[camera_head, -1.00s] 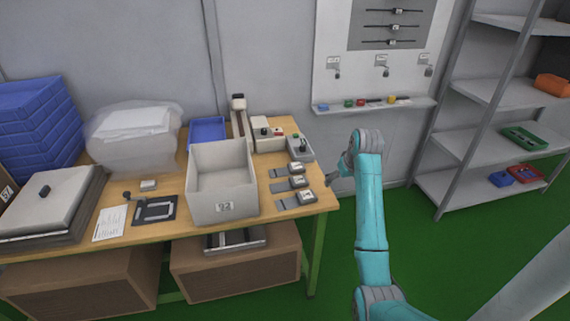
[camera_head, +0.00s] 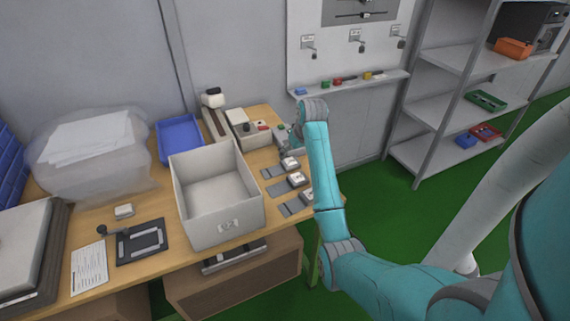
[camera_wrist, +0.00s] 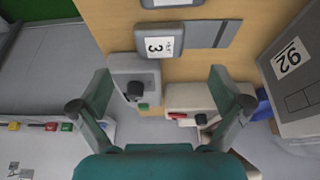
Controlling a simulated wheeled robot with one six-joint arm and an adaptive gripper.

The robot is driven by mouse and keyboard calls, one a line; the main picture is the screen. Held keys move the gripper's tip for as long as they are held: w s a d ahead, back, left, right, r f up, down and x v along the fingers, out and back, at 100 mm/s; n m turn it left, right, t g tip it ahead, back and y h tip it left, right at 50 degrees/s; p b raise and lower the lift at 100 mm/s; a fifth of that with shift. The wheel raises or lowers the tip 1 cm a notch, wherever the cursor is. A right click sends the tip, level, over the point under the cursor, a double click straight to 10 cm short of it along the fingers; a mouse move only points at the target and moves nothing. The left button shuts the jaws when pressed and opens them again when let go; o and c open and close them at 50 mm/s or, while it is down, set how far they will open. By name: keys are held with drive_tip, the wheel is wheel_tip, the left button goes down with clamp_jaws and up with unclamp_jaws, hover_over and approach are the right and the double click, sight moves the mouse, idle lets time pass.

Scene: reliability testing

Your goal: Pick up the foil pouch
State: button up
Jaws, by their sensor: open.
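I cannot surely tell which thing is the foil pouch. Three small grey items with white labels lie in a row at the table's right side in the head view, each with a flat dark grey piece (camera_head: 274,172) at its left. One labelled item (camera_wrist: 165,39), marked 3, shows at the top of the wrist view, with its flat grey piece (camera_wrist: 222,33) beside it. My gripper (camera_wrist: 162,95) is open, with nothing between its fingers. It points at the table's back right corner, apart from the labelled item. In the head view my arm hides most of the gripper.
A grey box with a black knob (camera_wrist: 132,82) and a pale box with a red button (camera_wrist: 196,100) stand between and beyond my fingers. A tall grey bin (camera_head: 222,225) numbered 92 stands beside the labelled items. Shelves (camera_head: 440,110) stand to the right, with open green floor before them.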

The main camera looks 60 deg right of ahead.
sight(290, 161)
drive_tip(key=shift+x, duration=3.75)
drive_tip(key=shift+w+d+r, duration=0.1)
drive_tip(key=shift+w+d, duration=0.05)
drive_tip(key=shift+w, duration=0.05)
drive_tip(key=c, duration=1.2)
